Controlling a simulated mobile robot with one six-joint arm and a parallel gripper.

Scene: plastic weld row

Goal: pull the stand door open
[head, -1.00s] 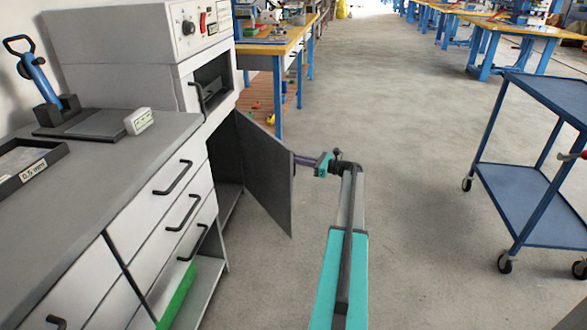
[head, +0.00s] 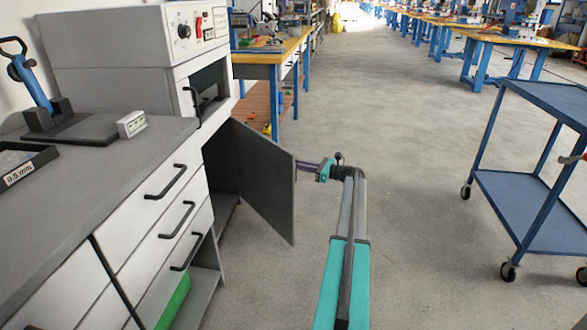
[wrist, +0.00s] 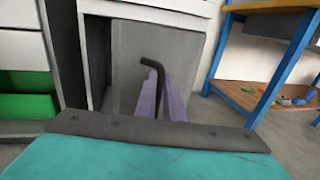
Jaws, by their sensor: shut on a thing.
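The stand door (head: 264,182) is a dark grey panel under the white machine, standing well open with the dark inside of the stand showing to its left. It also shows in the wrist view (wrist: 134,55). My gripper (head: 302,166) is at the door's outer face, near its free edge. In the wrist view its purple fingers (wrist: 161,99) stand on either side of the black bent door handle (wrist: 154,66), shut on it. The lower part of the handle is hidden between the fingers.
A blue trolley (head: 525,205) stands at the right. A workbench (head: 268,58) stands behind the door. The floor between is clear.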

